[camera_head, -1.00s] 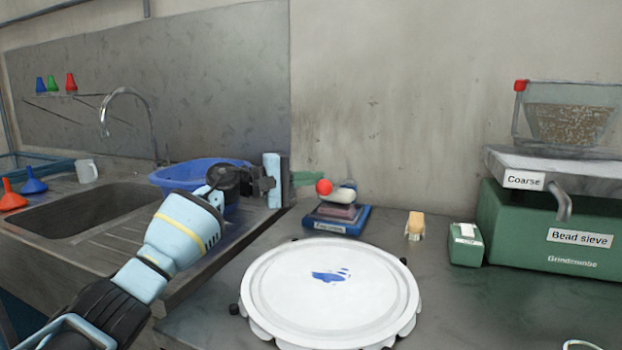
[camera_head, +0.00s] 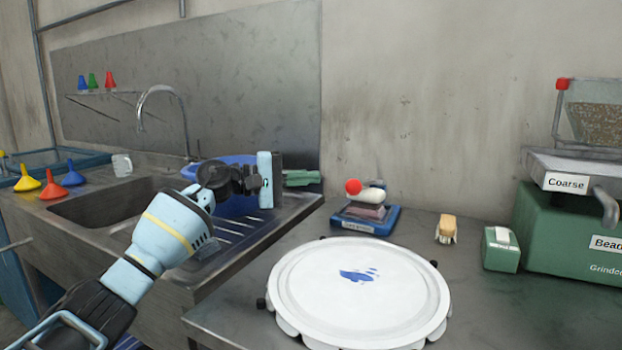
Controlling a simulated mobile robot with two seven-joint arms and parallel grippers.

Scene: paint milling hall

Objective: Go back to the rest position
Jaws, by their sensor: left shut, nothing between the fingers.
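My left gripper (camera_head: 301,178) is in view at the centre left, in front of the blue basin (camera_head: 236,207) by the sink. Its fingers point right and are shut with nothing between them. My left arm comes in from the lower left corner. My right gripper is not in view. The gripper hides part of the basin and the drainboard's back edge.
Several funnels (camera_head: 70,175) stand left of the sink.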

